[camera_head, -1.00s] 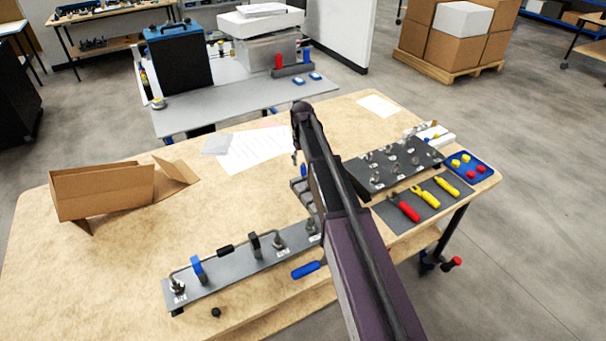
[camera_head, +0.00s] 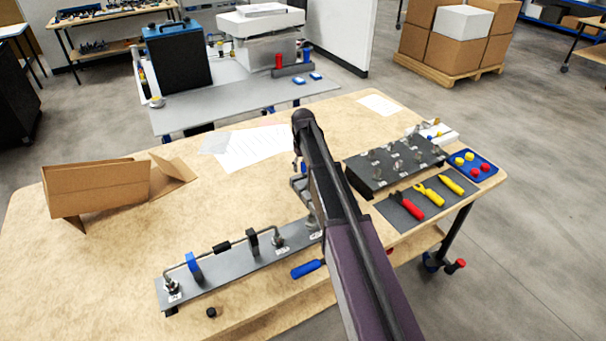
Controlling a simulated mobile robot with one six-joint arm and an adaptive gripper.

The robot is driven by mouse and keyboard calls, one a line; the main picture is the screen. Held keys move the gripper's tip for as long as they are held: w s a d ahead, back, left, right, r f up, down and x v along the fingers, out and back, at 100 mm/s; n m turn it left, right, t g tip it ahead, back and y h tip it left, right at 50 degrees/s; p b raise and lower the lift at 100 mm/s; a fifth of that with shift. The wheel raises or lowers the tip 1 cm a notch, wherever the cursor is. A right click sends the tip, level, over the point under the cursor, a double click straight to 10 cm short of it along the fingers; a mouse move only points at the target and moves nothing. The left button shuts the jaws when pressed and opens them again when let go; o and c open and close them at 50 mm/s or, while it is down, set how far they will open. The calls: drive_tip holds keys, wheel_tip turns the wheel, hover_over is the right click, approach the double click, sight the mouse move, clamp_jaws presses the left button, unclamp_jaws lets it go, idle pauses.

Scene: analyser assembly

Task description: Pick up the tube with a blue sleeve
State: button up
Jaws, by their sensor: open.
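A tube (camera_head: 208,253) runs above the dark plate (camera_head: 215,283) at the table's front left, between end fittings. It carries a black sleeve (camera_head: 222,247); a blue clip-like piece (camera_head: 194,265) and a black one (camera_head: 252,242) stand along it. I cannot tell if the blue piece is a sleeve on the tube. A small blue part (camera_head: 304,168) shows just left of my arm, near a grey holder (camera_head: 299,184); the arm covers most of that spot. My gripper is hidden behind my arm, so its relation to any tube does not show.
Right of my arm are a black block with fittings (camera_head: 380,181), a tool mat (camera_head: 395,217) and a blue tray (camera_head: 485,173). A blue handle (camera_head: 307,269) lies at the front edge. A cardboard piece (camera_head: 100,188) stands left. The table's middle left is clear.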

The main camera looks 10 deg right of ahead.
drive_tip(key=shift+f, duration=0.35)
drive_tip(key=shift+c, duration=0.2)
clamp_jaws()
